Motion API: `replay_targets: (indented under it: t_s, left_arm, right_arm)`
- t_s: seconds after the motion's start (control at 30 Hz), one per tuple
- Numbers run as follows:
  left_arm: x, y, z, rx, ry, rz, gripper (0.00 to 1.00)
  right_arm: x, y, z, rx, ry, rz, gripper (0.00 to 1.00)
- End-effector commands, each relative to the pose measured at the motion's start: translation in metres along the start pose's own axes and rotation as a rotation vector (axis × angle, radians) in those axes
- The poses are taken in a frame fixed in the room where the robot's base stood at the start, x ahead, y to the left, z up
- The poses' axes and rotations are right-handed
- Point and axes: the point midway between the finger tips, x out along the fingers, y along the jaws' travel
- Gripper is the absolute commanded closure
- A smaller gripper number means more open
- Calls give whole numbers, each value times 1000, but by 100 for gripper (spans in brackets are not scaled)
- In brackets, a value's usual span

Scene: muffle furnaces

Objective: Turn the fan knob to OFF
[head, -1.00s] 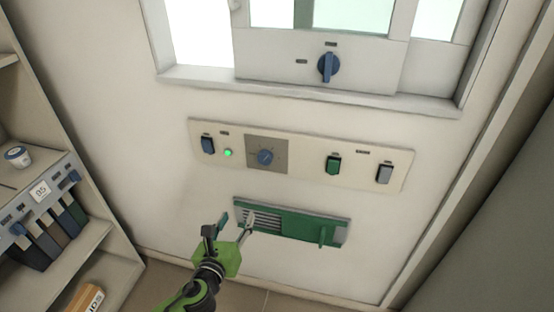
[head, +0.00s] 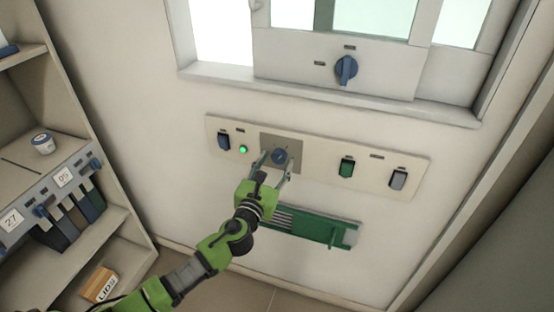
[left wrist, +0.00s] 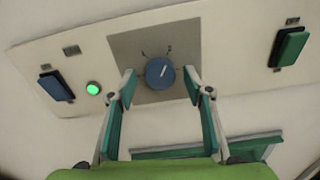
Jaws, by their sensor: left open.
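A round blue knob (head: 280,156) with a pale pointer line sits on a grey square plate (head: 292,141) in the wall panel. In the left wrist view the knob (left wrist: 160,73) lies between and just beyond my open fingertips, its pointer tilted slightly right of straight up. My left gripper (head: 272,164) is open, with one finger on each side of the knob; I cannot tell whether they touch it. Another blue knob (head: 346,69) is on the window unit above. The labels are too small to read, so I cannot tell which is the fan knob. My right gripper is out of view.
The panel also holds a blue switch (head: 224,142), a lit green lamp (head: 243,149), a green switch (head: 346,168) and a grey switch (head: 397,179). A green vent (head: 310,228) with a lever is below. A shelf (head: 110,207) stands at left.

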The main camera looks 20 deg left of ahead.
Motion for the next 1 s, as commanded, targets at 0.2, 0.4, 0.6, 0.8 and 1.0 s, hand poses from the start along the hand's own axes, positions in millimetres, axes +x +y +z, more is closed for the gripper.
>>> replay_targets:
  t_s: [0.2, 0.4, 0.6, 0.8, 1.0]
  left_arm:
    - [16, 0, 0, -1, 0, 0, 53]
    - [18, 0, 0, -1, 0, 0, 53]
    - [18, 0, 0, -1, 0, 0, 82]
    - [17, 0, 0, -2, 0, 0, 92]
    - [17, 0, -1, -31, 1, 0, 92]
  right_arm:
    - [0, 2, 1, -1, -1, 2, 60]
    - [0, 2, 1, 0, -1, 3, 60]
    - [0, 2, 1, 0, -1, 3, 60]
    - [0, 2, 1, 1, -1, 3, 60]
    - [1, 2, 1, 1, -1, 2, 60]
